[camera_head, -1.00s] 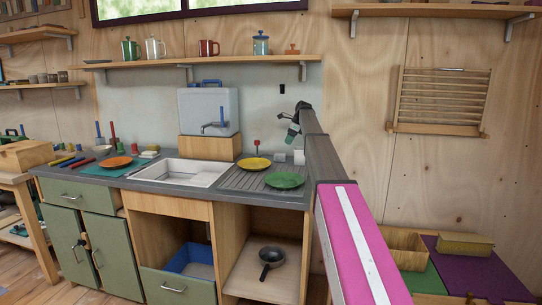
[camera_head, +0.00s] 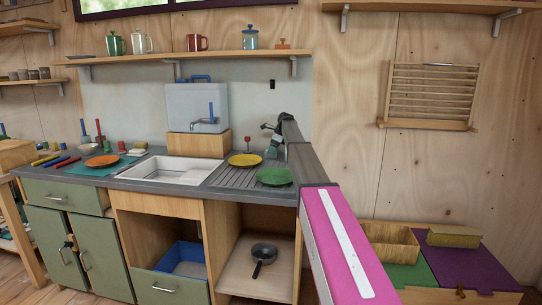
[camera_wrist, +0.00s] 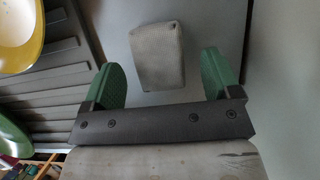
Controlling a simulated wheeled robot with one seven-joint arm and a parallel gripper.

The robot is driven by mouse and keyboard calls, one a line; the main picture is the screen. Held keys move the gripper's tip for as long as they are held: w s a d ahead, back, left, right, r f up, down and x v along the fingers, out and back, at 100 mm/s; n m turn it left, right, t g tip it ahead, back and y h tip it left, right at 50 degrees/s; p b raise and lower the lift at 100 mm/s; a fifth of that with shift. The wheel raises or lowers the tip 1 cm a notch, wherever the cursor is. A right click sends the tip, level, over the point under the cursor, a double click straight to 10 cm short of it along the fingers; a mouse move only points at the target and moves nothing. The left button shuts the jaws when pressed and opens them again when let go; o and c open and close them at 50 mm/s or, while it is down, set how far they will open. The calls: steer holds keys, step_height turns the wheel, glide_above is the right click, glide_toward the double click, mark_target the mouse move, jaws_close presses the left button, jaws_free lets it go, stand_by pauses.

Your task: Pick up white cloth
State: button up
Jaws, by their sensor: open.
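The white cloth, a small folded greyish-white block (camera_wrist: 158,55), lies on the grey counter in the wrist view. It sits ahead of and between the green fingers of my gripper (camera_wrist: 165,80), which are spread apart and not touching it. The gap between the fingers is empty. In the head view my gripper (camera_head: 270,129) hangs over the right end of the counter by the back wall. A pale patch below it there may be the cloth, but it is too small to tell.
A yellow plate (camera_head: 246,160) and a green plate (camera_head: 274,176) lie on the ribbed drainer close by. The sink (camera_head: 172,170) is to the left. A shelf with mugs (camera_head: 197,43) runs above. The wall is close behind the gripper.

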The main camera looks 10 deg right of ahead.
steer(key=shift+x, duration=0.95)
steer(key=c, duration=1.1)
steer(key=shift+r, duration=0.2)
step_height(320, 180, up, 4)
steer(key=shift+r, duration=0.1)
steer(key=s+a+r, duration=0.1)
steer(key=a+r, duration=0.1)
steer(key=a, duration=0.1)
steer(key=s+a+r, duration=0.2)
steer(key=a, duration=0.2)
steer(key=s+a+r, duration=0.1)
steer(key=a+r, duration=0.1)
steer(key=a, duration=0.1)
steer(key=shift+s+a+r, duration=0.2)
steer(key=shift+a+r, duration=0.05)
steer(key=shift+a, duration=0.15)
